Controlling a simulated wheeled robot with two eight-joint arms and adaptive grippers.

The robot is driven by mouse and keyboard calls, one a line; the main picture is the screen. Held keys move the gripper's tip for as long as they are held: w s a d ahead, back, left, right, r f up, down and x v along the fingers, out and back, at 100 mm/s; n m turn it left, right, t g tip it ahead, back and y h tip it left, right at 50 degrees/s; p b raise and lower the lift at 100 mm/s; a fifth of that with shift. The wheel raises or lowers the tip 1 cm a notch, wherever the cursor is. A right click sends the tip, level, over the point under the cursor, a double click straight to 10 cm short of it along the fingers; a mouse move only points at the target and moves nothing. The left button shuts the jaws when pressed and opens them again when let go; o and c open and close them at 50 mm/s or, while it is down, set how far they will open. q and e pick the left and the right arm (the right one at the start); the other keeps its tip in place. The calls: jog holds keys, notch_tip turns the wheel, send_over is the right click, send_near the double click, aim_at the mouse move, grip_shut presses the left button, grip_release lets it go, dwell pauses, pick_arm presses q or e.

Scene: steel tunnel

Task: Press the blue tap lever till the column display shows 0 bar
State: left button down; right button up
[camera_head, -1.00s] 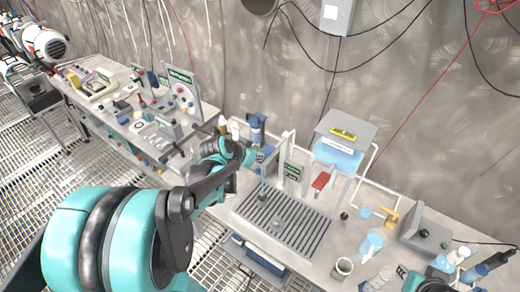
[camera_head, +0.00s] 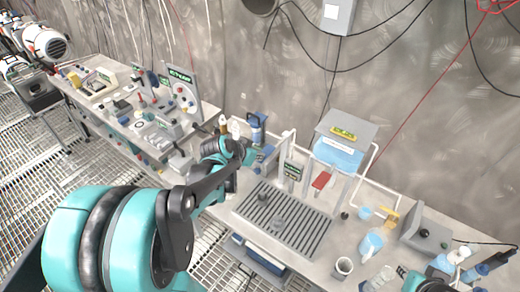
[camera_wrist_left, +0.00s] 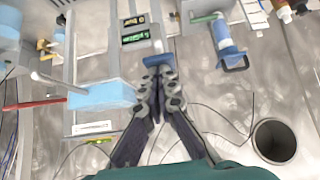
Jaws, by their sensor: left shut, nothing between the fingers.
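The blue tap lever (camera_wrist_left: 157,60) lies right at my left fingertips in the left wrist view; whether they touch cannot be told. In the head view the lever (camera_head: 267,151) is a small blue patch, partly covered by my gripper. My left gripper (camera_wrist_left: 160,80) is shut and empty, reaching in beside the tap column. The column display (camera_wrist_left: 140,38) is a dark panel with green text, too blurred to read; it also shows in the head view (camera_head: 293,172). A bit of my right arm shows at the lower right, its fingers not clear.
A slotted drain grate (camera_head: 285,222) lies below the tap. A blue-filled tank (camera_head: 338,156) and a red handle (camera_head: 322,180) stand to its right. A blue bottle-like item (camera_head: 257,127) stands behind my gripper. Cups and a jug (camera_head: 371,243) crowd the right.

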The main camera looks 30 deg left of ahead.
pick_arm(q)
jog(key=shift+r, duration=0.15)
jog(key=shift+r+p, duration=0.6)
jog(key=shift+r, duration=0.1)
jog(key=shift+w+r+p, duration=0.15)
jog(key=shift+r+p, duration=0.2)
jog(key=shift+r, duration=0.05)
jog(key=r+p, duration=0.2)
jog(key=r, duration=0.1)
jog(key=shift+w+d, duration=0.15)
jog(key=shift+w, duration=0.25)
jog(key=w+r+p+v, duration=0.1)
jog(key=v, duration=0.9)
jog(key=shift+r+p, duration=0.15)
jog(key=shift+p, duration=0.15)
